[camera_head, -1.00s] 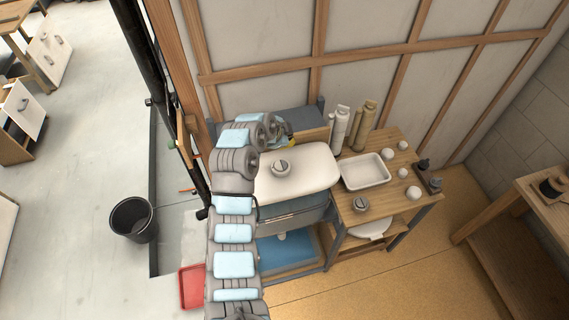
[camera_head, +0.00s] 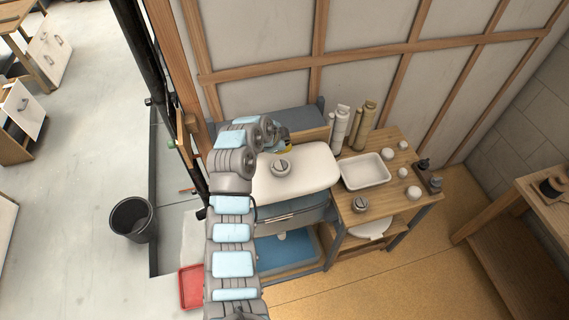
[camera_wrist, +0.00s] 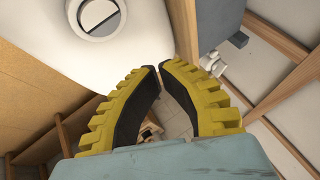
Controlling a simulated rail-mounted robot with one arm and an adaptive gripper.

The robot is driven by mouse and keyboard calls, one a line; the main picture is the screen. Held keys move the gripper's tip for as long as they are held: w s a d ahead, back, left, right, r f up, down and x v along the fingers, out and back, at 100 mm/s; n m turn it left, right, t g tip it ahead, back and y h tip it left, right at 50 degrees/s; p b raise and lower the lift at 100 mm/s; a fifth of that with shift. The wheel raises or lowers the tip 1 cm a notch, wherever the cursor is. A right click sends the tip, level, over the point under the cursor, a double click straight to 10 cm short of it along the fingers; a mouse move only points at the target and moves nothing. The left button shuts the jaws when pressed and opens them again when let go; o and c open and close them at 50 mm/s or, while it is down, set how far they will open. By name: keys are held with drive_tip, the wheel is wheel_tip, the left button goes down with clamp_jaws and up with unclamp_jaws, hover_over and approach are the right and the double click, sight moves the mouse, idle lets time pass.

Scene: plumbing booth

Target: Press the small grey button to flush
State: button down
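The white cistern lid (camera_head: 315,165) carries a round grey flush button (camera_head: 281,167) near its left part. In the wrist view the button (camera_wrist: 100,17) is at the top left, with a slot dividing its face, and is partly cut by the frame edge. My gripper (camera_head: 287,147) is just behind the button in the head view, above the lid's back edge and apart from the button. In the wrist view my gripper's yellow fingers (camera_wrist: 160,67) have black pads, and their tips meet or nearly meet with nothing held between them.
A wooden bench (camera_head: 400,160) to the right holds a white tray (camera_head: 364,171), several bottles, white knobs and another round grey button piece (camera_head: 360,204). A panelled wall (camera_head: 270,85) stands behind. A black bin (camera_head: 132,219) and red tray (camera_head: 192,287) are on the floor.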

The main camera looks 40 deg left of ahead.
sight(285, 161)
wheel_tip(285, 161, down, 6)
drive_tip(key=shift+r+b, duration=0.2)
drive_tip(key=shift+b, duration=0.8)
drive_tip(key=shift+f+b, duration=0.35)
drive_tip(key=shift+f, duration=0.05)
drive_tip(key=shift+f+b, duration=1)
drive_tip(key=shift+b, duration=0.4)
idle(1.2)
drive_tip(key=shift+r, duration=3.55)
drive_tip(key=shift+f, duration=0.1)
